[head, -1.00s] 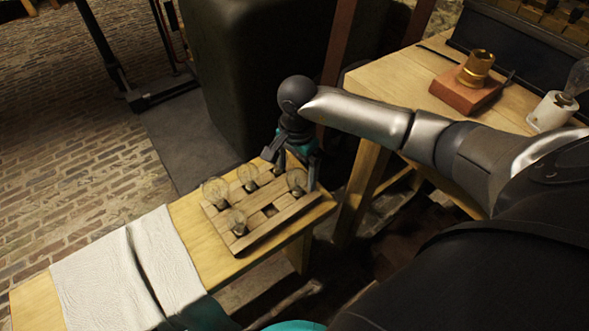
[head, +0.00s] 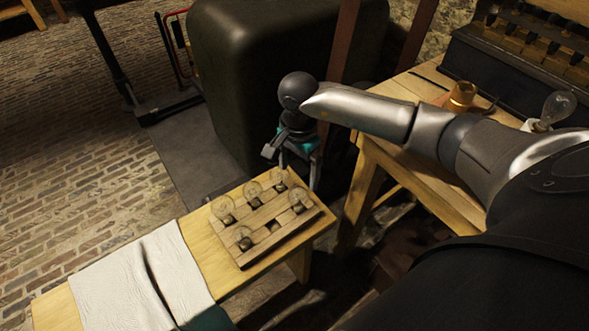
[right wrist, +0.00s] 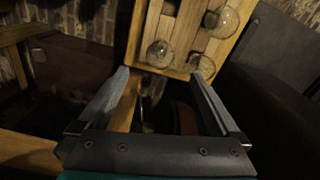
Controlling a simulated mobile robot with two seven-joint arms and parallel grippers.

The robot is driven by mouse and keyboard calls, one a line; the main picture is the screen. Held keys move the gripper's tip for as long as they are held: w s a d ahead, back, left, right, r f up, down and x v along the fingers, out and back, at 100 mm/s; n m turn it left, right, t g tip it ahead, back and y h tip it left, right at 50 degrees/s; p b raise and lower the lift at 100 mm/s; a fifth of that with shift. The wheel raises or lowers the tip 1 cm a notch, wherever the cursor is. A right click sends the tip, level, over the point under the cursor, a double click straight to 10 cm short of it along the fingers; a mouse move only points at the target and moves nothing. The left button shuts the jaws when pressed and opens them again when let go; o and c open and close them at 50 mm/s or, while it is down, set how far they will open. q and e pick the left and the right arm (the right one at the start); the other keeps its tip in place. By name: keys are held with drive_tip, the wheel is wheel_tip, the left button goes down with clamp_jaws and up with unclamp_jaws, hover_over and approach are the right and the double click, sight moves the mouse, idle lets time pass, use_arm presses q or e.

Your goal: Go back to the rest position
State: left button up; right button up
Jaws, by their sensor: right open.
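My right gripper (head: 296,178) is open and empty at the far right end of the wooden rack (head: 262,250), beyond the glass bulbs. In the right wrist view its two fingers (right wrist: 160,76) stand wide apart with nothing between them. The rack lies on a narrow wooden bench and holds several round glass bulbs, among them a front one (head: 243,238) and a right one (head: 300,201). The bulbs in the right wrist view (right wrist: 160,54) are ahead of the fingertips, apart from them. One hole at the rack's near side looks empty. My left gripper is out of view.
A white cloth (head: 150,275) covers the bench's left part. A workbench (head: 400,150) at right carries a brass piece (head: 462,96) and a bulb in a white socket (head: 556,107), close to my right arm. A large dark cabinet (head: 270,60) stands behind.

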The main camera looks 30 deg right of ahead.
drive_tip(key=shift+r, duration=0.25)
drive_tip(key=shift+a, duration=0.15)
